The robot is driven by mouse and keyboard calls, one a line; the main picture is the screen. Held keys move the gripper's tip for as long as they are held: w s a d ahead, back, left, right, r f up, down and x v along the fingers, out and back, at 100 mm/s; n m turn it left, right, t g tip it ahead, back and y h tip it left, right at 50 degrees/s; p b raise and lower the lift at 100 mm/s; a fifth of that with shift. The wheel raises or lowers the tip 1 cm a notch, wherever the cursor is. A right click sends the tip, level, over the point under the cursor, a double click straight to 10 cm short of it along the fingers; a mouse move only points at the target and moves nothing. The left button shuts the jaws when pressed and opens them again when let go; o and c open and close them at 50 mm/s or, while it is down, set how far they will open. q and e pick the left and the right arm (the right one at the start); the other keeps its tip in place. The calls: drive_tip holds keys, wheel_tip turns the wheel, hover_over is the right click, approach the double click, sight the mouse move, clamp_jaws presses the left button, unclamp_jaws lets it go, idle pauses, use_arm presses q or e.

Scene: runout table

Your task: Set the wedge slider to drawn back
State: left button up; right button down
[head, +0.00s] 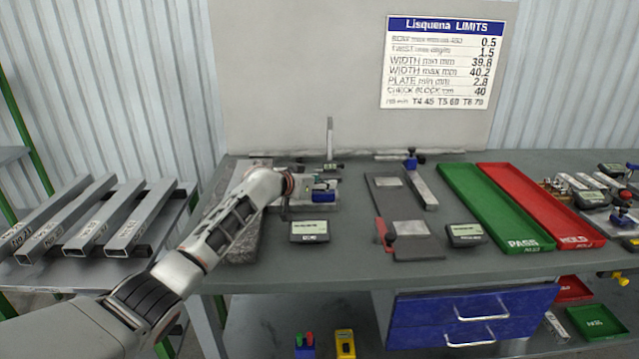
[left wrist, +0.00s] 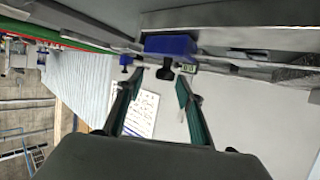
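A blue block with a black knob, which looks like the wedge slider (left wrist: 170,45), sits on the grey fixture at the back left of the table. In the head view this blue block (head: 324,185) is partly hidden by my left gripper (head: 300,193). In the left wrist view my left gripper (left wrist: 160,78) is open, its two fingertips apart. The black knob (left wrist: 165,73) appears between the fingertips, with no clear contact. I cannot read the slider's position from any mark. My right gripper is in neither view.
A small display (head: 310,231) stands in front of the fixture. To the right are a dark plate gauge (head: 390,205), a second display (head: 465,234), a green tray (head: 492,205) and a red tray (head: 545,205). Steel tubes (head: 90,220) lie on a rack at left.

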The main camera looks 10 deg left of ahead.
use_arm(q)
drive_tip(key=shift+s+a+r, duration=0.15)
drive_tip(key=shift+s+a, duration=0.25)
drive_tip(key=shift+s, duration=0.15)
drive_tip(key=v, duration=1.1)
drive_tip(key=shift+d, duration=0.15)
